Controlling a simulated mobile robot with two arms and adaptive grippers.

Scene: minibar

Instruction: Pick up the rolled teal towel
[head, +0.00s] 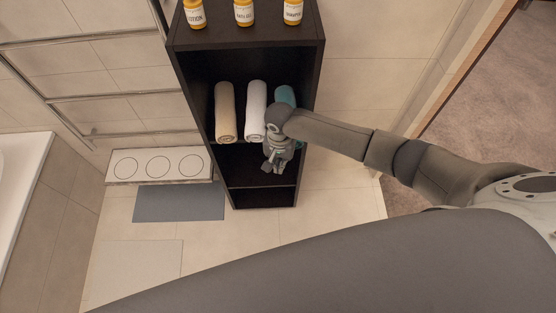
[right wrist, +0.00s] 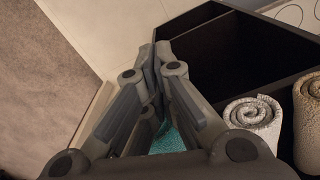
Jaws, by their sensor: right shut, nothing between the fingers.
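The rolled teal towel (head: 285,94) lies on a shelf of the dark cabinet, at the right end of a row of rolled towels. Its front part is hidden behind my right arm. My right gripper (head: 276,167) is shut and empty in front of the cabinet, pointing down, just below the towel in the head view. In the right wrist view the fingers of my right gripper (right wrist: 154,55) are together, and a patch of the teal towel (right wrist: 169,139) shows behind them. I cannot tell whether they touch. My left gripper is not in view.
A white towel (head: 256,110) and a beige towel (head: 225,113) lie left of the teal one. The dark cabinet (head: 186,74) has side walls close to the gripper. Several yellow bottles (head: 244,13) stand on top.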

